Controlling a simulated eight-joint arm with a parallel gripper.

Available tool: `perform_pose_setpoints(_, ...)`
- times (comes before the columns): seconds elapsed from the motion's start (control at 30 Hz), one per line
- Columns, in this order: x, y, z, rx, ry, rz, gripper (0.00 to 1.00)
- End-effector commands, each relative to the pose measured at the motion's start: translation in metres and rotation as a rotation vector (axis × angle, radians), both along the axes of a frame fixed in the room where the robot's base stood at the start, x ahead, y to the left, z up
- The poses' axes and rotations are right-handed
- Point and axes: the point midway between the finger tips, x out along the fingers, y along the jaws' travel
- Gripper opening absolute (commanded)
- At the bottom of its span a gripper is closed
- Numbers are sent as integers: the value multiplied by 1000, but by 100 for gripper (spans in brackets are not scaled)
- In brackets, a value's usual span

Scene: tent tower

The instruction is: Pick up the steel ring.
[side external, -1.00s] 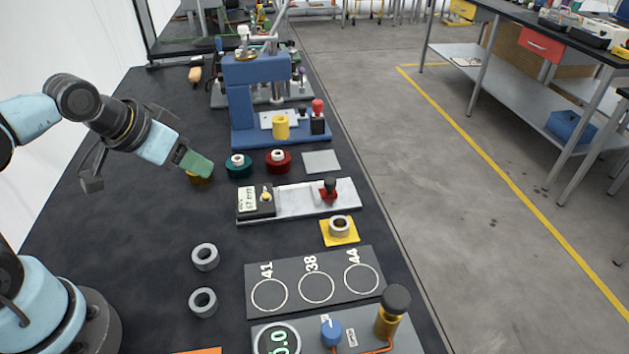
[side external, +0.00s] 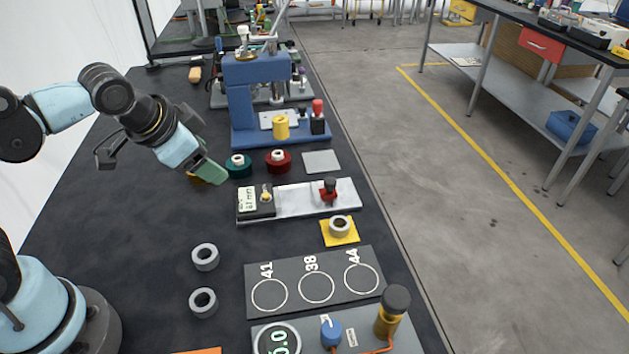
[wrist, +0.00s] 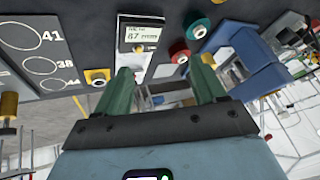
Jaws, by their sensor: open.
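A metallic ring (side external: 340,226) lies on a yellow square pad to the right of the bench's middle; it also shows on the pad in the wrist view (wrist: 97,76). Two more grey rings lie flat on the dark bench, an upper one (side external: 205,257) and a lower one (side external: 203,302). Which of these is the steel ring, I cannot tell. My gripper (side external: 212,172) is in the air left of the gauge block, well apart from all three rings. In the wrist view its green fingers (wrist: 163,80) stand apart with nothing between them.
The gauge block (side external: 295,201) has a display and red knob. Green (side external: 238,166) and red (side external: 278,161) spools stand near my gripper, before the blue press (side external: 240,110). A plate marked 41, 38, 44 (side external: 291,293) lies in front. The bench's left middle is clear.

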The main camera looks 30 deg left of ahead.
Motion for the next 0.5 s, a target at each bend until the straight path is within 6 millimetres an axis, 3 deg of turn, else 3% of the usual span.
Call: perform_pose_setpoints(0.5,67,-94,-32,852,173,-869,70)
